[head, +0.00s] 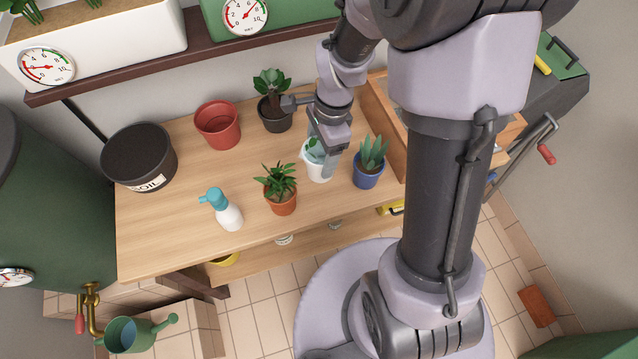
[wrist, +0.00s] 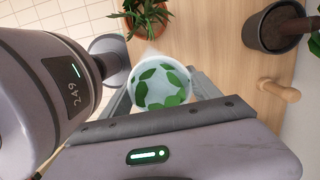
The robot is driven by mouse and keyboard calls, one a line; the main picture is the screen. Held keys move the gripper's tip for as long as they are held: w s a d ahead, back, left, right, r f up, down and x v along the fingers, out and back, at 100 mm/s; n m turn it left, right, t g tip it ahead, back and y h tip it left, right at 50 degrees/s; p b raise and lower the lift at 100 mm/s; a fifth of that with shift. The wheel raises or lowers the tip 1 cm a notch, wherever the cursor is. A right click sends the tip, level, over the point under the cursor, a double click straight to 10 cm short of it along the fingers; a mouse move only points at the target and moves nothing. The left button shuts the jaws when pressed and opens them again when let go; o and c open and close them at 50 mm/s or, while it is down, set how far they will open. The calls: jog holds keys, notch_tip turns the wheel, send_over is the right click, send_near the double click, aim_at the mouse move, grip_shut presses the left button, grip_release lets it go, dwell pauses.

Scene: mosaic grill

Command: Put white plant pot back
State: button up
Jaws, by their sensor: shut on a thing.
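The white plant pot (head: 318,172) with green leaves is at the right part of the wooden table, between the terracotta pot and the blue pot. My gripper (head: 324,146) comes down over it from above and is shut on it. In the wrist view the white pot (wrist: 160,82) sits between the two fingers of my gripper (wrist: 160,90), its leaves facing the camera. The pot looks upright. I cannot tell whether its base touches the table.
Near it stand a terracotta pot (head: 280,203), a blue pot (head: 367,180), a dark pot (head: 275,119), a red empty pot (head: 218,126) and a spray bottle (head: 229,217). A black soil bucket (head: 139,158) is at the left. A wooden crate (head: 384,126) is at the right.

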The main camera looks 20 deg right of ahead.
jog(key=shift+m, duration=0.3)
notch_tip(320, 180, down, 10)
jog(key=b, duration=0.4)
jog(key=shift+f+b, duration=0.1)
jog(key=shift+b, duration=0.3)
jog(key=o, duration=2)
jog(key=shift+c, duration=0.2)
